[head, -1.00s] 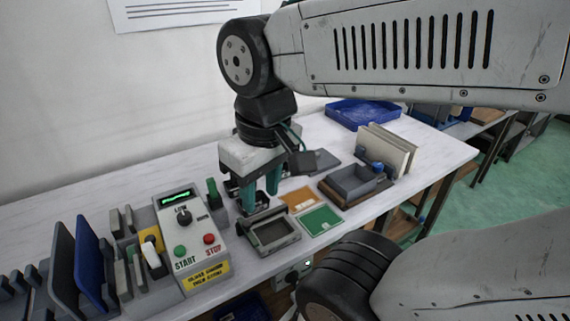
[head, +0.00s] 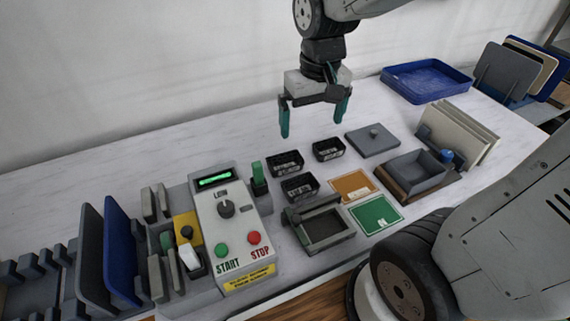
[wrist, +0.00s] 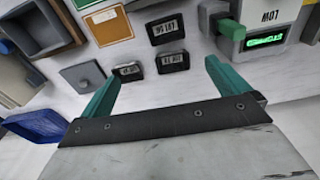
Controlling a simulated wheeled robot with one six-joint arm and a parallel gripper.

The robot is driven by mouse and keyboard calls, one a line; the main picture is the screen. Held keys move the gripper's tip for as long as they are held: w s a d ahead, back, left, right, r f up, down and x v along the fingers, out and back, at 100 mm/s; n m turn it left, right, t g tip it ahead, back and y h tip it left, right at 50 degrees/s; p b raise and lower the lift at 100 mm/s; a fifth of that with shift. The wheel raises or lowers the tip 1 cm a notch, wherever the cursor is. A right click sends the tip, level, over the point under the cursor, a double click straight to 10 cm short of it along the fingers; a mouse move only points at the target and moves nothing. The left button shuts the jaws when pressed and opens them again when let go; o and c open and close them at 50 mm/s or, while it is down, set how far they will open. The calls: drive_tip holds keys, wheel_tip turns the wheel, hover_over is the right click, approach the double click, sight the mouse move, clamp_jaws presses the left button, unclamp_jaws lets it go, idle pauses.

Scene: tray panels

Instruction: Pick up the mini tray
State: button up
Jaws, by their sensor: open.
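Three small black labelled trays sit on the white bench: a left tray (head: 286,163), a right tray (head: 328,149) and a front tray (head: 299,187). They also show in the wrist view, the left tray (wrist: 172,62), the right tray (wrist: 127,71) and the front tray (wrist: 165,29). I cannot tell which, if any, is marked as the mini tray. My gripper (head: 313,125) is open and empty above and behind them. In the wrist view its green fingers (wrist: 163,75) are spread wide, with nothing between them.
A control box (head: 226,220) with a green post stands left of the trays. A grey frame (head: 322,228), orange card (head: 354,187) and green card (head: 377,214) lie in front. A grey lid (head: 373,140), grey box (head: 414,176) and blue bin (head: 427,77) are to the right.

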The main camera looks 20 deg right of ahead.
approach(285, 160)
drive_tip(key=s+a, duration=0.1)
drive_tip(key=s, duration=0.1)
drive_tip(key=shift+g, duration=0.3)
wheel_tip(285, 160, down, 7)
drive_tip(key=shift+w+f, duration=0.15)
drive_tip(key=shift+f, duration=0.1)
drive_tip(key=c, duration=0.7)
